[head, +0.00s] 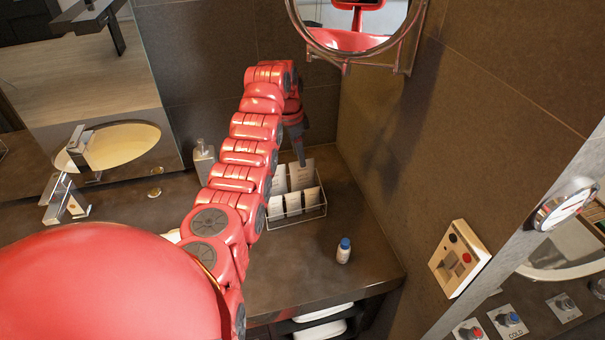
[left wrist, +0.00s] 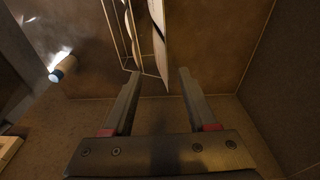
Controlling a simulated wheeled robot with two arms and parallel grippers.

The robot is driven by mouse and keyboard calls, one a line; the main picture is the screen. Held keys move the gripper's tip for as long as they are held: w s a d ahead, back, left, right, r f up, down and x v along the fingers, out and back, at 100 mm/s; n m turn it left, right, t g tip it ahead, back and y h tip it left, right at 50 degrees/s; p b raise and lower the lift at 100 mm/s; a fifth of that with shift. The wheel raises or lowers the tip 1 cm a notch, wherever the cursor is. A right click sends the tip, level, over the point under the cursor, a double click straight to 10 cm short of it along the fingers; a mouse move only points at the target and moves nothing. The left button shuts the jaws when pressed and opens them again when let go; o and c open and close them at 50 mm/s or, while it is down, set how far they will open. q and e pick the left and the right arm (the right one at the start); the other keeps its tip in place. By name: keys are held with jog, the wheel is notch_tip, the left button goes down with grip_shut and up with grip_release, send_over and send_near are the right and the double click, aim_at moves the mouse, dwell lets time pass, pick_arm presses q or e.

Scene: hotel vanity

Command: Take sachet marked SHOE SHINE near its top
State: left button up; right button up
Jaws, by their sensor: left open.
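Several pale sachets stand upright in a white wire rack (head: 297,219) on the counter in the head view. Their print is too small to read, so I cannot tell which is marked SHOE SHINE. One back sachet (head: 302,176) stands just below my left gripper (head: 299,158), which points down from above. In the left wrist view my left gripper (left wrist: 158,74) is open and empty. A sachet (left wrist: 158,38) shows nearly edge-on there, with its near end between the two fingertips. The wire rack (left wrist: 113,32) lies just left of it. My right gripper is out of view.
A small white bottle with a blue cap (head: 343,251) stands right of the rack. A soap dispenser (head: 204,160) stands to its left. The tiled wall (head: 400,150) rises close on the right, with a round mirror (head: 352,25) above.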

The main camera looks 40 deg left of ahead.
pick_arm(q)
jog(key=p, duration=0.3)
send_over(301, 178)
jog(key=f, duration=0.4)
jog(key=shift+w+a+f, duration=0.1)
jog(key=shift+w+a, duration=0.2)
jog(key=shift+w, duration=0.1)
jog(key=shift+w+f, duration=0.15)
jog(key=shift+f, duration=0.55)
grip_shut()
